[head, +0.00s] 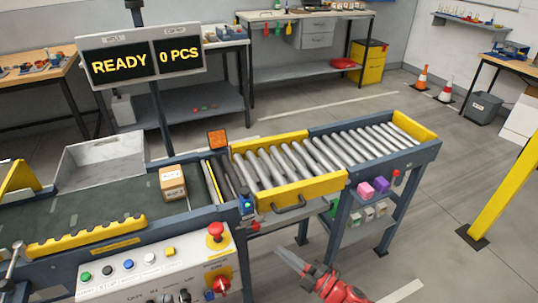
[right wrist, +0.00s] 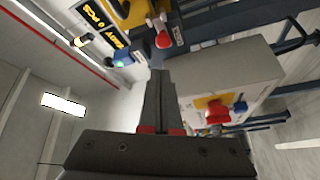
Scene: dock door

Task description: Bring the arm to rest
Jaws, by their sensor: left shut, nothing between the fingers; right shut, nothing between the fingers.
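My right arm (head: 343,291), red and dark grey, comes in at the bottom of the head view, right of centre. Its gripper (head: 284,254) is shut and empty, pointing up and left over the floor beside the control box (head: 155,272). In the right wrist view the gripper's dark fingers (right wrist: 159,75) are together with nothing between them. My left gripper does not show in either view.
A conveyor with a cardboard box (head: 173,183) runs into a roller table (head: 320,155) with a yellow gate (head: 300,192). The control box has a red mushroom button (head: 215,232). Floor (head: 430,220) is clear at the right, up to a yellow post (head: 507,195).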

